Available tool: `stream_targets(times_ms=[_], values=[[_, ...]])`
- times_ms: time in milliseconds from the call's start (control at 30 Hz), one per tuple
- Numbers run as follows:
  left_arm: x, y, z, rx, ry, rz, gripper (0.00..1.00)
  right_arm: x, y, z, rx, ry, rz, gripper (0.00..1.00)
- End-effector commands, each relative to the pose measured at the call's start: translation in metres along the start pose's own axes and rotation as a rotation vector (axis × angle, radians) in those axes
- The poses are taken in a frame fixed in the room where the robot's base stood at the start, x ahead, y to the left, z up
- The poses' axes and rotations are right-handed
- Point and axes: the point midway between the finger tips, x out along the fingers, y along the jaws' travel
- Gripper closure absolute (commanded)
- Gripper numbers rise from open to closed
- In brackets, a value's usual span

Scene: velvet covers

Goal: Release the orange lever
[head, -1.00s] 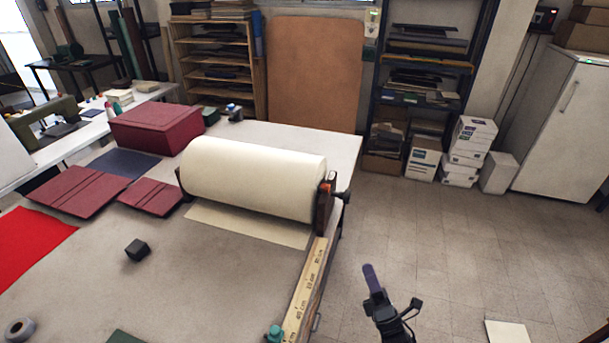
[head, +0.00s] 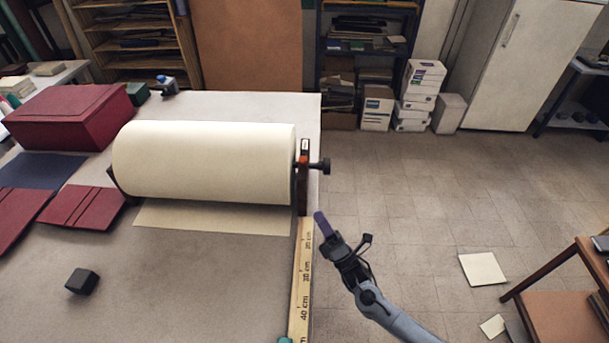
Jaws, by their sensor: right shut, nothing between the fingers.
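The orange lever (head: 303,160) is a small orange piece at the top of the dark bracket (head: 304,190) on the right end of the cream paper roll (head: 205,162). A dark knob (head: 321,166) sticks out to the right of the bracket. My right gripper (head: 320,218) is shut and empty. In the picture its tips lie just below and right of the bracket, apart from the lever. My left gripper is not in view.
A wooden ruler (head: 301,280) runs along the table's right edge. A black block (head: 82,282) and dark red covers (head: 82,207) lie on the table (head: 190,290).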

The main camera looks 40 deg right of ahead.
Motion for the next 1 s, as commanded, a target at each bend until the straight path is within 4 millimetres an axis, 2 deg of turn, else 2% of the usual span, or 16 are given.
stream_targets(times_ms=[267, 800, 1000], values=[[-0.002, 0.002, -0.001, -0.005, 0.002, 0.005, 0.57, 0.014, 0.000, 0.000, 0.000, -0.001, 0.001, 1.00], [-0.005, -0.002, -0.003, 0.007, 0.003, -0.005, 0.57, 0.106, 0.001, 0.003, 0.000, -0.001, 0.002, 1.00], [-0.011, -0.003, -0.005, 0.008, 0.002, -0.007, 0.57, 0.121, 0.001, 0.020, 0.000, 0.000, 0.000, 1.00]])
